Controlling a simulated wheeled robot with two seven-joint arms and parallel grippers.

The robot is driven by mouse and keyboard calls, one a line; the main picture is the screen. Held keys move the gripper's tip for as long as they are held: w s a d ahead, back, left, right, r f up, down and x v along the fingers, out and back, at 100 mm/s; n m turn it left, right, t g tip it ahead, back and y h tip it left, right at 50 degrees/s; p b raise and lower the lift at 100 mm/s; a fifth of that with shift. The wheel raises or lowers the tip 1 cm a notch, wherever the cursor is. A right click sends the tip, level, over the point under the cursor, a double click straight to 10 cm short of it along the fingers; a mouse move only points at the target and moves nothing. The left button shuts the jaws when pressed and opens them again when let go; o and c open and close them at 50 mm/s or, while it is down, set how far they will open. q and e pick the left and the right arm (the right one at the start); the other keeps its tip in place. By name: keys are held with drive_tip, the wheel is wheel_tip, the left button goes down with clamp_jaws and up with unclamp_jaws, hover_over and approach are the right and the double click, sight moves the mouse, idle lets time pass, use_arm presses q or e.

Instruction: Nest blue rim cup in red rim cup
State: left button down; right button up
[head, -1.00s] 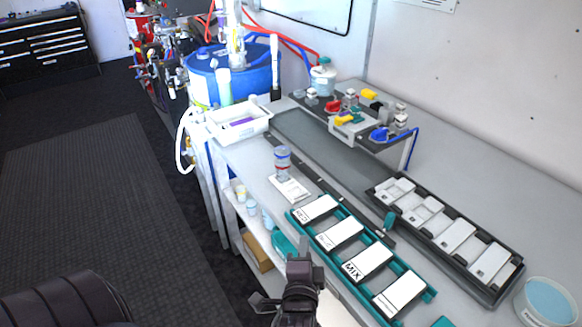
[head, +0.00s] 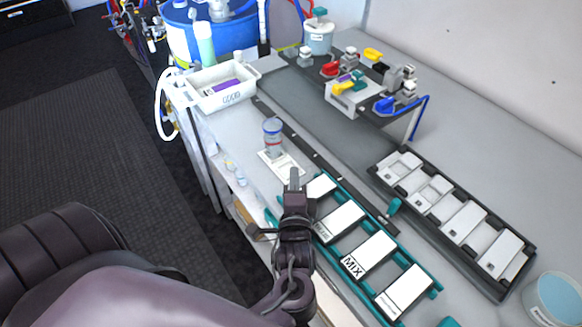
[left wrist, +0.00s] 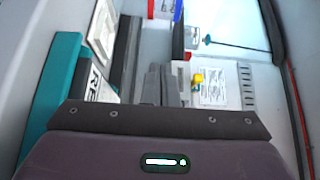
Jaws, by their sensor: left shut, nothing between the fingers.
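A clear cup stack (head: 272,138) stands upright on a white card (head: 283,166) on the bench. It shows a blue rim at the top and a red rim below it, so the blue rim cup appears to sit in the red rim cup. How deep it sits is too small to tell. My left gripper (head: 294,178) is shut and empty, in front of the card and apart from the cups. My right gripper is not in view.
A teal rack (head: 335,238) with white labelled plates, one reading MIX, lies right of my left gripper. A black tray (head: 470,245) of white pieces lies farther right. A white bin (head: 222,92) and a valve stand (head: 365,95) are behind. The grey bench strip between is clear.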

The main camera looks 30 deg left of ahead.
sight(276, 139)
use_arm(q)
drive_tip(key=p+x, duration=0.1)
drive_tip(key=x, duration=0.6)
drive_tip(key=shift+w+a+r+p, duration=0.15)
drive_tip(key=shift+w+a+p, duration=0.05)
drive_tip(key=shift+w+p, duration=0.15)
drive_tip(key=shift+w+a+p, duration=0.15)
drive_tip(key=shift+a+p, duration=0.1)
drive_tip(key=shift+a, duration=0.35)
drive_tip(key=shift+w+a+p, duration=0.2)
drive_tip(key=shift+a+p, duration=0.05)
drive_tip(key=shift+a, duration=1)
drive_tip(key=shift+w+a, duration=0.1)
drive_tip(key=shift+a, duration=0.05)
drive_tip(key=shift+w+a+p, duration=0.2)
drive_tip(key=shift+a+p, duration=0.5)
drive_tip(key=shift+a, duration=0.35)
